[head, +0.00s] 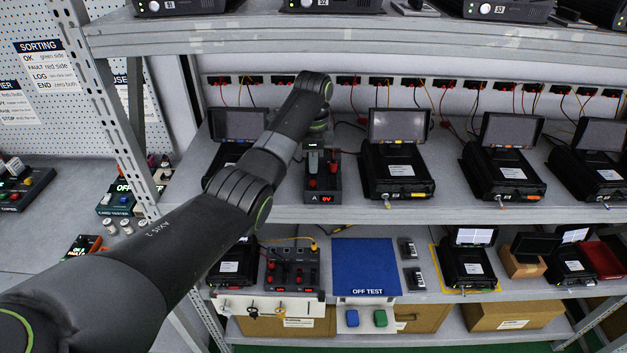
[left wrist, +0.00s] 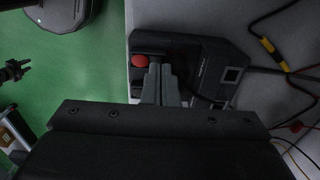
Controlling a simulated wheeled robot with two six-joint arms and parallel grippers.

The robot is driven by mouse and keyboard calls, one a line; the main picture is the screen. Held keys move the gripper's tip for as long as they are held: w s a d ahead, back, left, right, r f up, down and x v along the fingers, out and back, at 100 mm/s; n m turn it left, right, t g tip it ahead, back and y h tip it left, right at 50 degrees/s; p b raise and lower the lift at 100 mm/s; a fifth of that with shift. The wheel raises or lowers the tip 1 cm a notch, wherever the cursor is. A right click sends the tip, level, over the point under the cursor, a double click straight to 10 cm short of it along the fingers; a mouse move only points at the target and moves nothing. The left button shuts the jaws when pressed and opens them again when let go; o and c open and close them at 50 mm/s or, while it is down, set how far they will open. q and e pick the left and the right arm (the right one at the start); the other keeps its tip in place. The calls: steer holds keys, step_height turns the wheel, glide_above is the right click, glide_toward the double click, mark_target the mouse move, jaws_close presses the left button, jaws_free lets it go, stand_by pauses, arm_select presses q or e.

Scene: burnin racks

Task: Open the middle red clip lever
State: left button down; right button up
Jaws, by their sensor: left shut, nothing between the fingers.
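A small black unit (head: 322,190) with red parts and a lit red "0V" display stands on the middle shelf. A red lever or knob (head: 334,168) shows on it at the right, and a lower red one at its front. My left gripper (head: 315,163) points down over this unit, its fingers shut and empty. In the left wrist view the shut fingers (left wrist: 161,82) are just beside a red round part (left wrist: 139,62); I cannot tell if they touch. The gripper and arm hide part of the unit, and I cannot tell which red part is the middle one. My right gripper is not in view.
Black testers with screens (head: 398,165) stand right of the unit, and another is partly behind my arm. A lower-shelf panel (head: 291,268) also has red parts. A blue mat (head: 364,262) lies beside it. Loose cables (left wrist: 275,45) run near the unit.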

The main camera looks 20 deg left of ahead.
arm_select(q)
steer(key=shift+f, duration=0.9)
stand_by(0.3)
steer(key=shift+r+p, duration=0.3)
steer(key=shift+r, duration=2.25)
steer(key=shift+f, duration=0.1)
